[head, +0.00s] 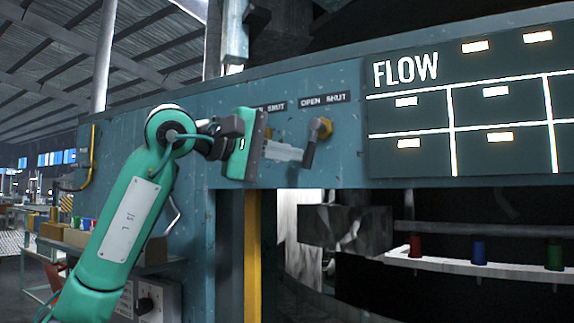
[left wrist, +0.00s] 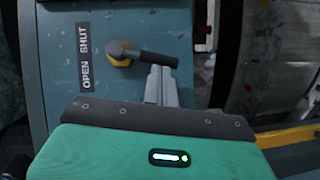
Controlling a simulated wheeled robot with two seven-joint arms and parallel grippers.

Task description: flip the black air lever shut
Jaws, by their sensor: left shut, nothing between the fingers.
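The black air lever (head: 309,153) sits on a yellow hub on the teal panel, under an OPEN SHUT label (head: 323,100). Its handle hangs down, tilted slightly left, toward the OPEN side. In the left wrist view the lever (left wrist: 158,59) points right from its hub. My left gripper (head: 298,155) is shut and empty, with its fingertips just left of the handle. In the left wrist view the fingertips (left wrist: 161,72) are right beside the handle's end; I cannot tell whether they touch it. My right gripper is not in view.
A second label (head: 271,107) is partly covered by my left gripper, with a hub (head: 268,132) showing behind it. A FLOW board (head: 470,110) fills the panel's right. Below is an opening with a pale shelf (head: 500,266) bearing red, blue and green pieces.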

